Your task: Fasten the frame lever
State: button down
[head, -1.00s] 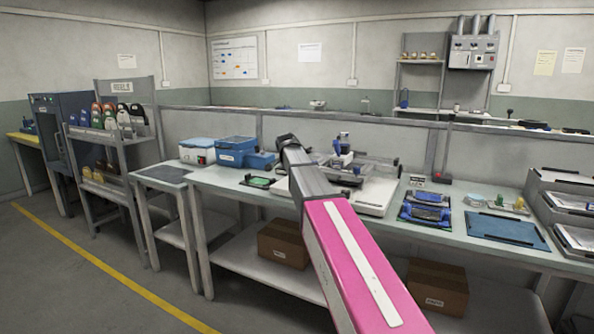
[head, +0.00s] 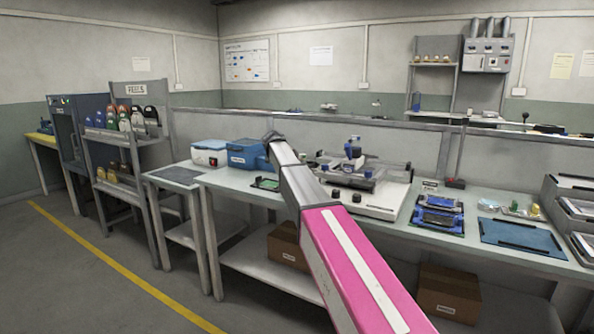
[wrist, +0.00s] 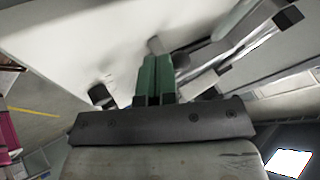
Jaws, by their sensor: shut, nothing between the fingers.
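The printing fixture, with a white base (head: 378,207), a grey frame (head: 345,181) and a blue head (head: 353,152), stands on the bench right of my arm. The frame lever cannot be made out for certain. In the wrist view my gripper (wrist: 154,58) has green fingers, shut together and empty. They point over a white surface (wrist: 70,45). A small grey peg (wrist: 155,44) shows just at the fingertips; contact cannot be told. A grey bar with a black end (wrist: 289,17) lies to their right, and a dark knob (wrist: 101,95) to their left. My gripper is hidden in the head view.
A green board (head: 266,184) and a blue bin (head: 246,155) are left of the fixture. Blue trays (head: 438,214), a blue mat (head: 522,238) and grey racks (head: 575,207) are to the right. A low partition runs behind the bench. Boxes sit on the lower shelf.

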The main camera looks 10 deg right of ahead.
jog(key=shift+s+d, duration=0.1)
jog(key=shift+d, duration=0.05)
jog(key=shift+s+d, duration=0.1)
jog(key=shift+d, duration=0.55)
jog(key=shift+s, duration=0.1)
